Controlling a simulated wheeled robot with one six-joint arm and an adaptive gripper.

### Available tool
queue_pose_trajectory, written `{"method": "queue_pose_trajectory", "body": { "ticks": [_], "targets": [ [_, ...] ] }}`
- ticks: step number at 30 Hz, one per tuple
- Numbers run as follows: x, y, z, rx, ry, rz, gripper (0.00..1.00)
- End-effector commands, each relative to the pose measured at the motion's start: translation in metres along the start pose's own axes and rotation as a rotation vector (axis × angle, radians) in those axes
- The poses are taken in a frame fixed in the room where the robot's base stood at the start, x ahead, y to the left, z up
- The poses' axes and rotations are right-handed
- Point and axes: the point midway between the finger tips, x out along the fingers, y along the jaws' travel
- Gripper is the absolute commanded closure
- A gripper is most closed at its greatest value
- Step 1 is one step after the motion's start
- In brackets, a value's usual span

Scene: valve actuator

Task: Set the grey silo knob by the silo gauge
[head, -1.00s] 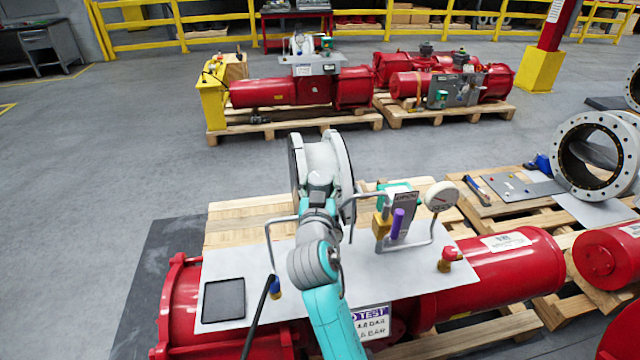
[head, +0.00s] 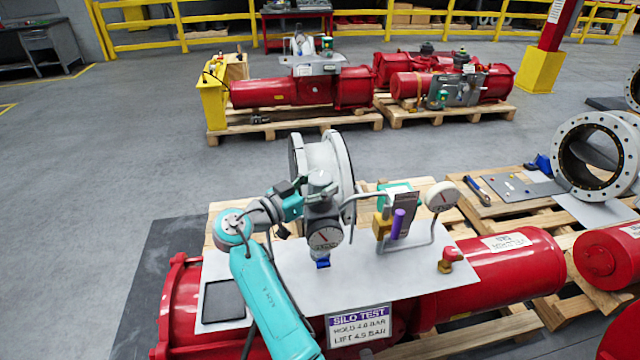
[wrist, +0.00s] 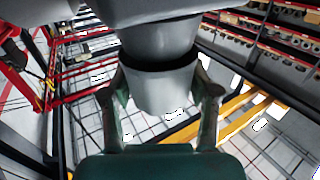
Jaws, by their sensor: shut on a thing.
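A grey round knob (wrist: 160,84) fills the space between the two fingers of my gripper (wrist: 162,97) in the wrist view, with a finger against each side. In the head view, my gripper (head: 301,192) comes from the left at the top of a grey regulator body (head: 322,207); the fingers partly hide the knob there. A round white gauge (head: 325,238) with a dark rim and red needle faces forward just below; its numbers are too small to read. A sign (head: 359,325) reads "SILO TEST" with two lines of bar values.
A second white gauge (head: 441,196) stands on a bent pipe at the right. A purple handle (head: 398,223), a brass block (head: 381,226) and a red knob (head: 449,256) are nearby. A black square pad (head: 224,301) lies on the plate's left part, where there is free room.

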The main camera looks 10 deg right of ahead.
Motion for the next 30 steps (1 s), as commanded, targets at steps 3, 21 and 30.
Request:
{"method": "queue_pose_trajectory", "body": {
  "ticks": [3, 21, 30],
  "targets": [
    [0.0004, -0.0010, 0.0005, -0.003, -0.001, 0.057, 0.75],
    [0.0008, 0.0000, 0.0018, -0.003, -0.003, 0.139, 0.75],
    [0.0007, 0.0000, 0.0017, -0.003, -0.003, 0.138, 0.14]
  ]
}}
